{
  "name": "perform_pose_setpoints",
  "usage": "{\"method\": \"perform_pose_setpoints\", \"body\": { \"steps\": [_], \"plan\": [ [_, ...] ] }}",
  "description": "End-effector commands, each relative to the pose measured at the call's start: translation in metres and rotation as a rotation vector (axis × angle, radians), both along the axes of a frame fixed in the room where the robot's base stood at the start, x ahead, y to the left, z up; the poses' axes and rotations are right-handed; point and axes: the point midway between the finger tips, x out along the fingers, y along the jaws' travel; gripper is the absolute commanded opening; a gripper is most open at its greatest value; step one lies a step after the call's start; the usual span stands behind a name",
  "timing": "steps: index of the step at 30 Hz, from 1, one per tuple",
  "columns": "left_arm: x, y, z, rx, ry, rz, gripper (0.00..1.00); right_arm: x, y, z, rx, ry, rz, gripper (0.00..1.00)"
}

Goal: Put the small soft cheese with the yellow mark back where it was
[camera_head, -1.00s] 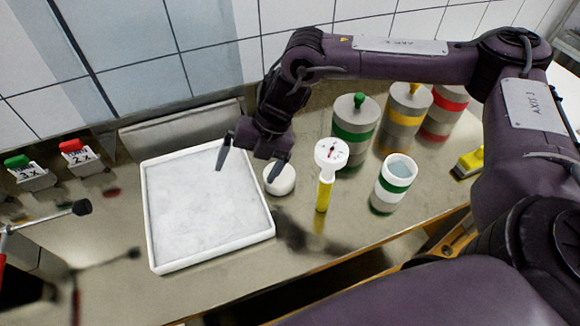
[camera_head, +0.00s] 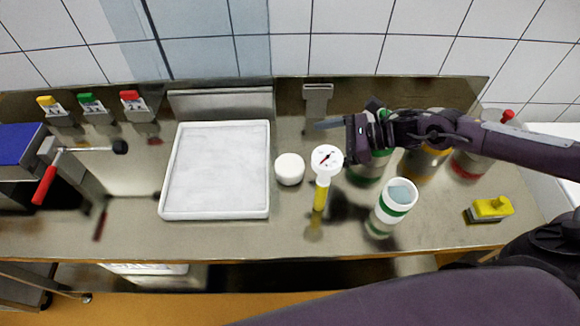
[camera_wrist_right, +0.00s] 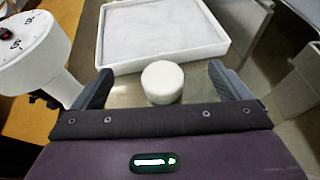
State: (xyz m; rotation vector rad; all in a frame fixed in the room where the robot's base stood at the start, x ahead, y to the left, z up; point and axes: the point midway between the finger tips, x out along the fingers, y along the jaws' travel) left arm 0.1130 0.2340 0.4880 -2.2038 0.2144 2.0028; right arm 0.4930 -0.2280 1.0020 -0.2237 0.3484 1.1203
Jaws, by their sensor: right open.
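A small white round cheese (camera_head: 289,169) stands on the steel counter, just right of the white tray (camera_head: 264,172) and apart from it. No yellow mark can be made out on it. It also shows in the right wrist view (camera_wrist_right: 162,82), ahead of my right gripper (camera_wrist_right: 160,70) and between its spread fingers in the picture. My left gripper is out of view.
A dial gauge with a yellow stem (camera_head: 320,195) stands close right of the cheese. An open green-banded cup (camera_head: 396,203), yellow-banded mould (camera_head: 424,163), red-banded mould (camera_head: 468,165) and yellow-topped block (camera_head: 491,208) are farther right. A red-handled crank (camera_head: 46,184) is far left. The tray is empty.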

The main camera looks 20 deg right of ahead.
Motion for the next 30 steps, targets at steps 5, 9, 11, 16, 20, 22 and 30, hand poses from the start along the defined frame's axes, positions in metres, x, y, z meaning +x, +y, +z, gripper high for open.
{"method": "perform_pose_setpoints", "body": {
  "steps": [5, 9, 11, 16, 20, 22, 30],
  "plan": [
    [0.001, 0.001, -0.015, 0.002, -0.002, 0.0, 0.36, 0.0, 0.0, -0.026, -0.001, 0.003, -0.001, 0.96],
    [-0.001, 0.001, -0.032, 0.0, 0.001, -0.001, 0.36, 0.0, 0.0, -0.056, -0.001, 0.003, -0.001, 0.96],
    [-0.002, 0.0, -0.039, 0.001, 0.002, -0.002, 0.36, 0.0, 0.0, -0.069, -0.001, 0.003, 0.0, 0.96],
    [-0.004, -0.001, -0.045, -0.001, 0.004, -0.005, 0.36, 0.004, 0.008, -0.083, 0.002, 0.0, 0.001, 0.96],
    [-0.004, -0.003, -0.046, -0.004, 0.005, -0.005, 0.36, 0.008, 0.017, -0.087, 0.001, 0.001, 0.001, 0.96],
    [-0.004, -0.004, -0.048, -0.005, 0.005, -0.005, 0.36, 0.011, 0.026, -0.091, 0.002, 0.002, 0.002, 0.96],
    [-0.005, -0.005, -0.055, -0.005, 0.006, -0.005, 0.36, 0.027, 0.059, -0.107, 0.0, 0.002, -0.001, 0.96]
  ]
}}
